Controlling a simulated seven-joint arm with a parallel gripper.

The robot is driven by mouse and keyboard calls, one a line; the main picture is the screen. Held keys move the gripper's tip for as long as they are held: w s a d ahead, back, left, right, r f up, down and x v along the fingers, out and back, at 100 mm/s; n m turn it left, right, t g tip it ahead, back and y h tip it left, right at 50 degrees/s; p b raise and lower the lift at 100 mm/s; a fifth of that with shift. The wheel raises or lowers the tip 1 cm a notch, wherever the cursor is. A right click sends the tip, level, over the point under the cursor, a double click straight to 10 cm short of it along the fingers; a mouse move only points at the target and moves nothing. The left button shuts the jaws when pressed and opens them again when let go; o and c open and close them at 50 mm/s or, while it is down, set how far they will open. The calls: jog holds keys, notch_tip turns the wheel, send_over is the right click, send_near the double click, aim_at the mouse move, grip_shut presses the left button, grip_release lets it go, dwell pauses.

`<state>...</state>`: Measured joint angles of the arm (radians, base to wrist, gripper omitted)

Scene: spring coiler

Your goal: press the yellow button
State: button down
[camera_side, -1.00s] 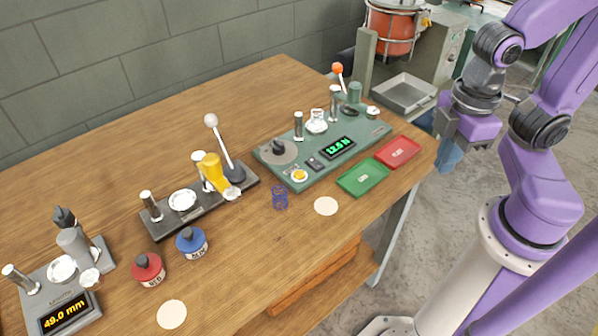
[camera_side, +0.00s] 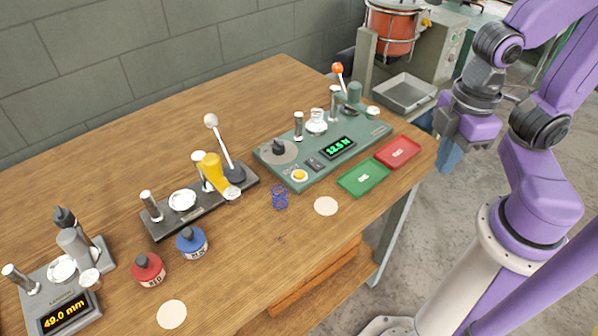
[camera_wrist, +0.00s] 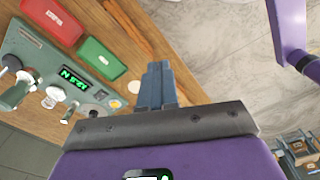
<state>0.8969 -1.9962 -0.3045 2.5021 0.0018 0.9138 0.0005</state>
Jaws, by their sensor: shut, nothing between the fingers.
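The yellow button (camera_side: 299,175) is a round cap on a white base at the near left corner of the green tester panel (camera_side: 310,172). It stands up from the panel, with nothing over it. My gripper (camera_side: 448,168) is beyond the table's right edge, well to the right of the button and apart from it. In the wrist view my blue-grey fingers (camera_wrist: 157,72) are together and empty, pointing toward the table's edge and the floor.
The panel has a display (camera_side: 338,147) reading 12.5 N, a dark knob (camera_side: 279,147) and an orange-topped lever (camera_side: 338,70). Green (camera_side: 363,177) and red (camera_side: 397,152) trays and a blue spring (camera_side: 280,197) are near it.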

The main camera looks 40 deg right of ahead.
dwell(0.4)
jog(key=m+t+y, duration=0.5)
jog(key=m+t, duration=0.2)
jog(key=m, duration=0.8)
send_over(304, 174)
notch_tip(304, 174, down, 5)
jog(key=shift+f, duration=0.1)
jog(key=shift+f+n, duration=0.1)
jog(key=shift+n, duration=0.2)
jog(key=shift+f, duration=4.3)
jog(key=shift+f, duration=0.15)
jog(key=shift+f, duration=0.3)
